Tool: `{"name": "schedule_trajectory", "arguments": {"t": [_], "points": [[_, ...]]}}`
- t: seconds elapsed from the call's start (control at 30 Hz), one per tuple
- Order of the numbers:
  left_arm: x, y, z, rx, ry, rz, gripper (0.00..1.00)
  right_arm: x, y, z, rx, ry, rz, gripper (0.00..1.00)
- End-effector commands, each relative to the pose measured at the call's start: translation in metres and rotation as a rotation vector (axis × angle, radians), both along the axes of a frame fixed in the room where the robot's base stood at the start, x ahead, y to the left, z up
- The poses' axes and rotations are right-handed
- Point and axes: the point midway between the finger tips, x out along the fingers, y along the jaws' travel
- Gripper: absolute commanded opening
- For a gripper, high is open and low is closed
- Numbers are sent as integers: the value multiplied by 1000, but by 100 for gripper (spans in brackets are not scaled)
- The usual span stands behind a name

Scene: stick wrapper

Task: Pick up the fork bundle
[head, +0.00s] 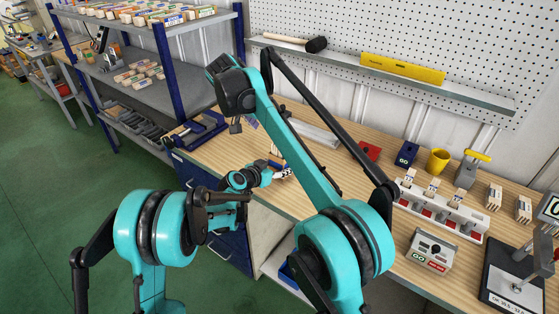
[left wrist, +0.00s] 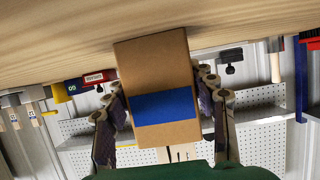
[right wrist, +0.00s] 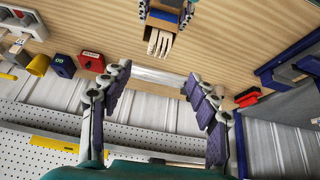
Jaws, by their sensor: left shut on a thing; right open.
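The fork bundle (left wrist: 153,60) is a brown sleeve with a blue band. It fills the middle of the left wrist view, between the fingers of my left gripper (left wrist: 162,92), which is shut on its sides. In the right wrist view the bundle (right wrist: 160,42) shows at the top, with pale tines pointing down the picture. In the head view my left gripper (head: 282,172) is over the left part of the wooden table; the bundle is small and partly hidden there. My right gripper (right wrist: 158,85) is open and empty, apart from the bundle.
A red block (head: 370,151), a blue block (head: 407,154) and a yellow cup (head: 438,161) stand along the table's back. A white rack (head: 443,215) and a grey box (head: 432,252) are at the right. A blue-framed tool (head: 200,129) is at the left end.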

Motion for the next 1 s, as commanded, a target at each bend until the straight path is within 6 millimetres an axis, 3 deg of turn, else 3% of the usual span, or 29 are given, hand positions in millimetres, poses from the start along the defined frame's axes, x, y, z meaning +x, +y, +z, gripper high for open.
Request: {"name": "schedule_trajectory", "arguments": {"t": [0.13, 0.4, 1.0], "points": [[0, 0, 0, 0, 0, 0, 28, 4, 0, -3, 3, -32, -45, 60], [0, 0, 0, 0, 0, 0, 28, 24, -14, -42, 4, -34, -48, 60], [0, 0, 0, 0, 0, 0, 28, 47, -37, -98, 5, -33, -47, 60]]}}
